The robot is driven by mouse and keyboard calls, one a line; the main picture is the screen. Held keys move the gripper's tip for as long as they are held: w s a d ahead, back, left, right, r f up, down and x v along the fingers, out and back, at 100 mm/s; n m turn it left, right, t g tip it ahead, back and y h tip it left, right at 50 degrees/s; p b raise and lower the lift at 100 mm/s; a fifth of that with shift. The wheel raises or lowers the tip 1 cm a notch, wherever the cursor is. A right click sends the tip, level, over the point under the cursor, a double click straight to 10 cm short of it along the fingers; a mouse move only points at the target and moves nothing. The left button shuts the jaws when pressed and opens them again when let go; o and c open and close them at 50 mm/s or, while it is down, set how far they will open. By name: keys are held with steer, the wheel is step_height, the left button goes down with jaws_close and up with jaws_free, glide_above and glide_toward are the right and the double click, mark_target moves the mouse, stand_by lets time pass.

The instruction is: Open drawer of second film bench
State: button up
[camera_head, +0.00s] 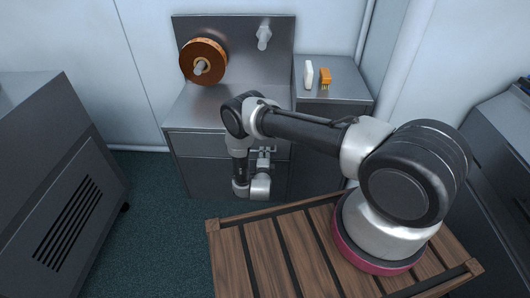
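A grey metal bench (205,107) stands against the far wall, with a copper-brown film roll (190,62) on a spindle at its upright back panel. A drawer front (198,144) runs below the bench top and looks flush with the bench. My arm reaches across from the right and bends down in front of the bench. My gripper (264,154) is at the drawer's right part, small and partly hidden by my wrist. I cannot tell whether its fingers are open or touch a handle.
A lower cabinet (345,90) on the right holds a white bottle-like object (308,75) and an orange brush-like object (325,78). A grey vented machine (60,190) stands left, and another grey unit (505,150) right. Dark floor (150,220) is free at left centre.

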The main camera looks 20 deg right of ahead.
steer(key=shift+x, duration=1.65)
jaws_close()
